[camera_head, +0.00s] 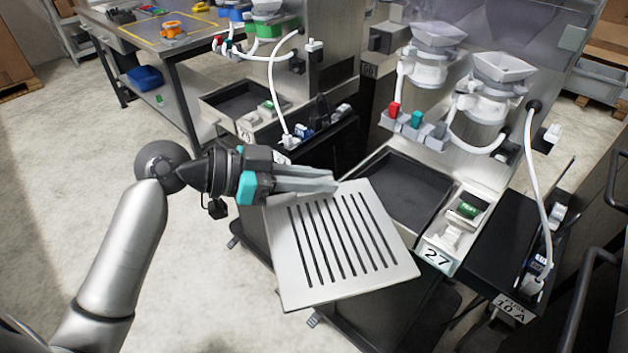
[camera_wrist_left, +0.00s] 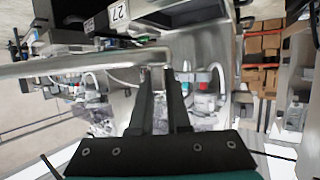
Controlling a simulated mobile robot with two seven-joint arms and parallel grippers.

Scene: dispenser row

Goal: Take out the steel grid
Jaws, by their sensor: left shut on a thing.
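The steel grid (camera_head: 340,245) is a flat square plate with several dark parallel slots. It hangs in the air in front of the dispenser marked 27, clear of the dark open tray (camera_head: 405,192) there. My left gripper (camera_head: 325,184) is shut on the grid's far left edge in the head view. In the left wrist view the grid (camera_wrist_left: 80,64) shows edge-on as a pale band, with the gripper's fingers (camera_wrist_left: 160,80) at its right end. My right gripper is in neither view.
Two white hoppers (camera_head: 500,68) stand above the tray. A white hose (camera_head: 530,180) curves down at the right. A second dispenser with its own tray (camera_head: 240,103) stands at the back left. A workbench (camera_head: 150,30) is farther back. The floor at left is clear.

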